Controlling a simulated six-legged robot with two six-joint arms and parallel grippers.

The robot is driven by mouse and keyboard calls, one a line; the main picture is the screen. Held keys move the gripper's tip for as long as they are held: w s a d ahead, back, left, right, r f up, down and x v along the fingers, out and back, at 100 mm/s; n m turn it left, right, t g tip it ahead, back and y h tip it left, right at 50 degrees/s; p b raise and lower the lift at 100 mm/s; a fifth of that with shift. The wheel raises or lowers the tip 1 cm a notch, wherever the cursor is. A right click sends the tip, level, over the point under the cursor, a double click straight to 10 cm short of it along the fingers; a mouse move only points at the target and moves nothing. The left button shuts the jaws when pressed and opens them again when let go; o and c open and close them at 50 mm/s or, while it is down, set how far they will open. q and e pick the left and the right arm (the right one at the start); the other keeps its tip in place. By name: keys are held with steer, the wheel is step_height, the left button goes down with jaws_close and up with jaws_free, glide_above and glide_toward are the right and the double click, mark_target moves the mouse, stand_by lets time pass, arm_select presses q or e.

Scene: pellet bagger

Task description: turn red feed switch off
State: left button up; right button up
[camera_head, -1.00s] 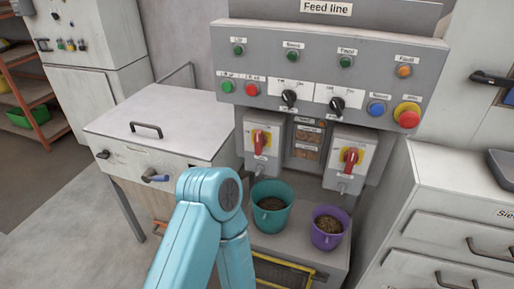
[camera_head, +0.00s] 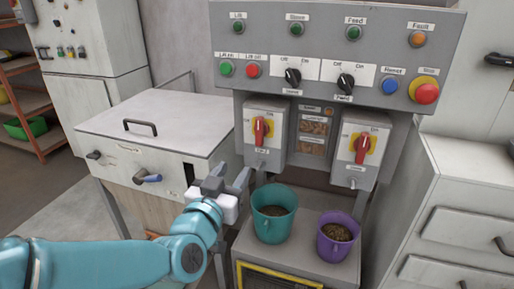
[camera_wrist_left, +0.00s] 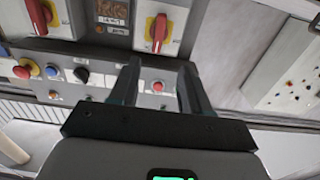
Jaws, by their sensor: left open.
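Two grey boxes carry red rotary handles on yellow plates below the panel: a left red switch (camera_head: 260,130) and a right red switch (camera_head: 361,150). Both handles stand roughly upright. Their small labels are too blurred to tell which is feed. My left gripper (camera_head: 232,176) is open and empty, below and left of the left switch, apart from it. In the left wrist view, which is turned upside down, the open fingers (camera_wrist_left: 158,86) show below the left switch (camera_wrist_left: 160,28); the right switch (camera_wrist_left: 40,12) is at top left. My right gripper is out of view.
The panel above holds a black Feed knob (camera_head: 345,82), another black knob (camera_head: 293,77) and a red stop button (camera_head: 426,93). A teal bucket (camera_head: 272,228) and a purple bucket (camera_head: 338,250) stand below the switches. A white lidded cabinet (camera_head: 150,125) stands at left.

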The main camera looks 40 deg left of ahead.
mark_target(258, 137)
arm_select(q)
steer(key=p+x, duration=0.9)
steer(key=x, duration=0.7)
steer(key=shift+w+f, duration=0.1)
steer(key=shift+w, duration=0.05)
jaws_close()
